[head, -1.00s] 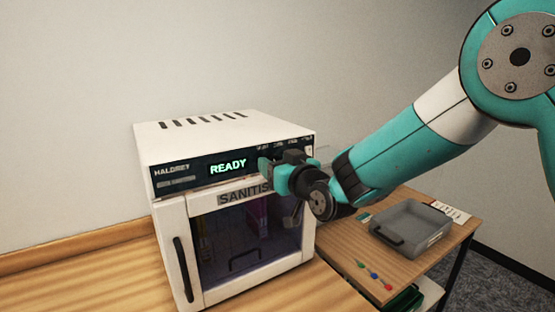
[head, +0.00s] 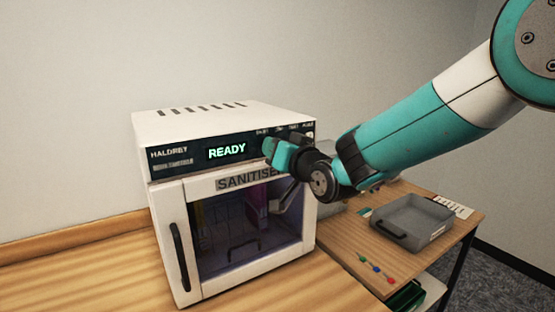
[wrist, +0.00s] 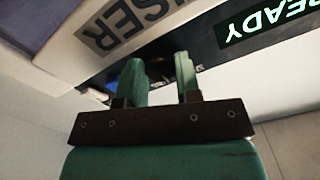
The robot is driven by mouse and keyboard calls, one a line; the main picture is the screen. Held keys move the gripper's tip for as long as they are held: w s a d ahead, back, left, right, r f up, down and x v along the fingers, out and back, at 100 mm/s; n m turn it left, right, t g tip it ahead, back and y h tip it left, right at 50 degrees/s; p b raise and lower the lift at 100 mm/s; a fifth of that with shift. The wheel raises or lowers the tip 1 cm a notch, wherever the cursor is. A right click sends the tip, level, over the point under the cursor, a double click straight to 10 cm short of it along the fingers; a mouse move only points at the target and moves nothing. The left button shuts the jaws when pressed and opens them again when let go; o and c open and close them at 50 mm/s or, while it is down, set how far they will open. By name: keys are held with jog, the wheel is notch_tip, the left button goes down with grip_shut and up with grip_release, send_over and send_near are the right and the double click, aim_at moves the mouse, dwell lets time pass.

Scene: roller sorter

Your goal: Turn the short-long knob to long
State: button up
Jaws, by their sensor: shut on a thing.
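The sanitiser (head: 225,122) is a white box with a dark control panel (head: 190,158) across its front top, lit with READY. My gripper (head: 277,150) is at the right part of this panel, under a row of small labels too blurred to read. In the wrist view the two teal fingers of my gripper (wrist: 160,72) reach to the panel (wrist: 215,50), a gap between them, shut on the knob there. The fingers and shadow mostly hide the knob. I cannot tell which way it points.
The sanitiser door (head: 183,245) is shut, with a dark vertical handle (head: 182,258) and a window. A grey tray (head: 405,243) and small coloured pieces (head: 377,269) are on the side table (head: 350,248) to the right. The wooden counter in front is clear.

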dwell(0.3)
jog(key=o, duration=0.9)
jog(key=b+v, duration=0.5)
jog(key=v, duration=1.2)
jog(key=shift+s+d, duration=0.15)
jog(key=shift+d, duration=0.05)
